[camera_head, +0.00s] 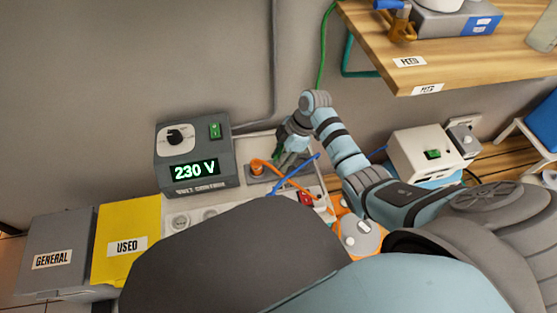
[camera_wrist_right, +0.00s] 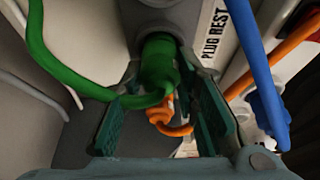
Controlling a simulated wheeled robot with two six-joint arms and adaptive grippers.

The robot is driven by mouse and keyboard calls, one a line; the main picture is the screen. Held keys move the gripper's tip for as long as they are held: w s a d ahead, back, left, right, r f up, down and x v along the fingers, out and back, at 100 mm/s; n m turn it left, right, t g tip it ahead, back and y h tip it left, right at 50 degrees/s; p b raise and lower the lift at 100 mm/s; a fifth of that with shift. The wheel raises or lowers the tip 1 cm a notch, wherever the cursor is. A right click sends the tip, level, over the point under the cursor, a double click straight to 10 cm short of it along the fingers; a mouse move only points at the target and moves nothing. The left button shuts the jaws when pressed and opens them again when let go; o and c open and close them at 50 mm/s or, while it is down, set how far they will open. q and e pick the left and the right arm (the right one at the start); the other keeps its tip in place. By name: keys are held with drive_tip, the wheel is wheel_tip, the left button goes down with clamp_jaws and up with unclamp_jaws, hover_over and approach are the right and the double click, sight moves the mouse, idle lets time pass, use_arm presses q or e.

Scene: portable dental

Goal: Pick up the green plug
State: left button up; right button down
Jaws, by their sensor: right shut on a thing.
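The green plug (camera_wrist_right: 158,62) shows in the right wrist view, upright at a grey holder beside the "PLUG REST" label (camera_wrist_right: 214,35). Its green cord (camera_wrist_right: 50,65) loops down from the left and across below it. My right gripper (camera_wrist_right: 163,82) has one finger on each side of the plug and is shut on it. In the head view, my right gripper (camera_head: 287,150) reaches down behind the plug board, and the plug itself is mostly hidden there. The green cord (camera_head: 324,45) rises along the wall. My left gripper is not in view.
An orange plug (camera_head: 257,168) and a blue cord (camera_head: 295,174) lie close to the gripper. A grey unit reading 230 V (camera_head: 195,168) stands to the left, near the yellow "USED" box (camera_head: 125,225). A wooden shelf (camera_head: 440,55) overhangs at the upper right.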

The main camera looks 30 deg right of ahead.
drive_tip(key=shift+r, duration=0.2)
wheel_tip(320, 180, up, 8)
drive_tip(key=p, duration=0.4)
drive_tip(key=shift+p, duration=0.35)
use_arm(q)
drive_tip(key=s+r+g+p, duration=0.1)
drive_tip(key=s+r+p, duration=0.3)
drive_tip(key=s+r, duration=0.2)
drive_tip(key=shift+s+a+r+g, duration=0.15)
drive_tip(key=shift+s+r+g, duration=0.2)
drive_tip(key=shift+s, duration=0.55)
use_arm(e)
wheel_tip(320, 180, up, 12)
drive_tip(key=shift+f, duration=0.15)
